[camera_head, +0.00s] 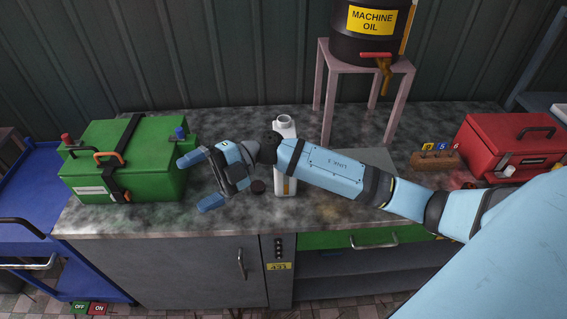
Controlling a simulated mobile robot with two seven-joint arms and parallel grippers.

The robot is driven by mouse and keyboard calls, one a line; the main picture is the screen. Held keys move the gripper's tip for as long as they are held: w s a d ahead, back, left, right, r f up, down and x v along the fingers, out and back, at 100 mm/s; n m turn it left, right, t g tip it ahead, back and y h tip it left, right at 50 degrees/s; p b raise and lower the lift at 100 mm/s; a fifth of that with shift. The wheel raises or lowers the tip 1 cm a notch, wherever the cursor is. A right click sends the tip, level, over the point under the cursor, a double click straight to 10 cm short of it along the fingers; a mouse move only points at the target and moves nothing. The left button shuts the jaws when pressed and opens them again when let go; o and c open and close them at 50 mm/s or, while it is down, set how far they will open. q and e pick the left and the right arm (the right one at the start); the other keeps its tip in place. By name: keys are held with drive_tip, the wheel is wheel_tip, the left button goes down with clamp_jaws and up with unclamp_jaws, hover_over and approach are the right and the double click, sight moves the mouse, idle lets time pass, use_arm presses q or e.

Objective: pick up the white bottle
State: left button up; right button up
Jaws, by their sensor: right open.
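The white bottle (285,123) stands upright on the grey worktop, near the middle of the head view. My right forearm crosses in front of it and hides its middle; its top and lower part show. My right gripper (198,181) is left of the bottle, past it, with its fingers spread open and pointing left toward the green box. Nothing shows between the fingers. My left gripper is not in view.
A green box (100,145) with a black strap stands at the worktop's left end. A pink stand (350,64) bears the oil barrel (368,42) behind. A red toolbox (500,150) and brown block (434,161) are at right.

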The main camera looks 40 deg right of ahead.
drive_tip(key=w+d+n+g+h, duration=0.2)
drive_tip(key=w+d+h, duration=0.1)
drive_tip(key=d+h, duration=0.4)
drive_tip(key=m+t+h+b, duration=0.2)
drive_tip(key=m+t+h, duration=0.15)
drive_tip(key=h, duration=0.75)
approach(284, 129)
drive_tip(key=shift+g, duration=0.45)
drive_tip(key=f, duration=0.5)
drive_tip(key=shift+w+d+p, duration=0.3)
drive_tip(key=shift+w+d, duration=0.1)
drive_tip(key=f, duration=0.2)
drive_tip(key=f+p, duration=0.1)
drive_tip(key=f, duration=0.1)
drive_tip(key=shift+s+a+f, duration=0.1)
drive_tip(key=shift+a+f, duration=0.1)
drive_tip(key=shift+f, duration=0.65)
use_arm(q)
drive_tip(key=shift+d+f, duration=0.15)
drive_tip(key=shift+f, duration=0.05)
use_arm(e)
drive_tip(key=c, duration=1.6)
drive_tip(key=shift+r, duration=0.15)
